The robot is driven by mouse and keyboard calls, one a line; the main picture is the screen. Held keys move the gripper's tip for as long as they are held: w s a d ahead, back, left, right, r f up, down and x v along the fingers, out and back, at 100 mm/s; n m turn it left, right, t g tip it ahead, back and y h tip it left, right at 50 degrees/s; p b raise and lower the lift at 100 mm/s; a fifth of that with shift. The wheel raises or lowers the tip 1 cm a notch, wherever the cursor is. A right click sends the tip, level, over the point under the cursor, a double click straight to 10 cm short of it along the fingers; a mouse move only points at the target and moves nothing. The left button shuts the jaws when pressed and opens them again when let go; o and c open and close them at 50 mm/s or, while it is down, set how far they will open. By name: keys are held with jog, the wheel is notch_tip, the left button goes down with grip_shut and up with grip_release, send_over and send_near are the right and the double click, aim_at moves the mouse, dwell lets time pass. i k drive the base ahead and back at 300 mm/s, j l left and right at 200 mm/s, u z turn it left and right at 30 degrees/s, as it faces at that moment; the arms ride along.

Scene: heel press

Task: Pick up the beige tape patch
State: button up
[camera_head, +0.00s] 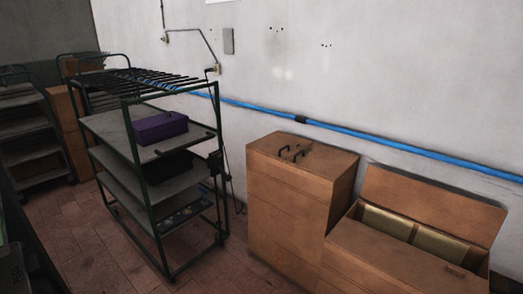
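I cannot make out a beige tape patch for certain. A small tan piece (455,270) lies on the front top of the open wooden box at the lower right; it is too small to tell what it is. My gripper is not in view.
A green-framed shelf cart (132,162) with dark bars on top holds a purple box (159,127). A wooden cabinet (290,203) with two dark handles stands beside the open wooden box (385,260). A blue pipe (400,144) runs along the wall. Tiled floor (95,255) shows left of the cart.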

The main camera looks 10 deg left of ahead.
aim_at(299, 146)
jog(key=u, duration=0.25)
jog(key=i+j+u, duration=0.1)
jog(key=i+j, duration=0.2)
jog(key=i, duration=0.35)
jog(key=i+j+u, duration=0.1)
jog(key=i, duration=0.55)
jog(key=i+j, duration=0.3)
jog(key=i, duration=0.4)
jog(key=i+j+u, duration=0.15)
jog(key=i, duration=0.5)
jog(key=i+l, duration=0.15)
jog(key=i, duration=0.15)
jog(key=i+l+u, duration=0.1)
jog(key=i, duration=0.2)
